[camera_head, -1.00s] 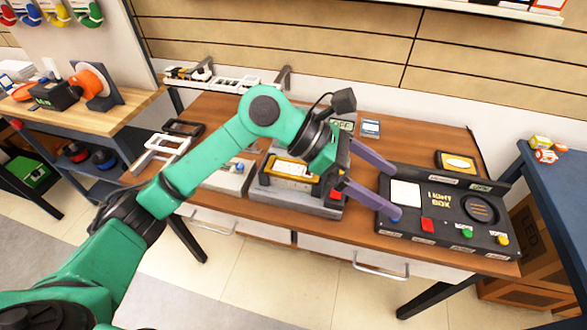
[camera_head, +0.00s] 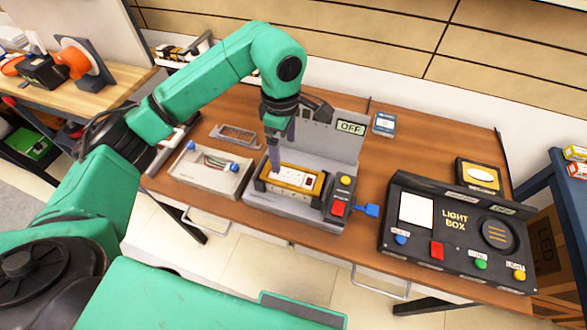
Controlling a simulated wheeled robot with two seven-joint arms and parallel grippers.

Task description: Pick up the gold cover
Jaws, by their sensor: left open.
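A gold rectangular frame with a white panel in it (camera_head: 313,184), which looks like the gold cover, lies in the grey machine (camera_head: 262,203) at the middle of the table. My left gripper (camera_head: 275,168) points down at the left back end of this gold piece. Its fingers overlap in the picture, and the gap between them is hidden. It is open, and nothing shows held in it. I cannot tell whether the fingertips touch the gold piece. My right gripper is not in view.
The machine's raised grey lid with an OFF display (camera_head: 350,127) stands behind the gold piece. A black light box (camera_head: 455,222) and a black-framed gold plate (camera_head: 478,176) are at the right. A grey tray with wires (camera_head: 212,172) is left.

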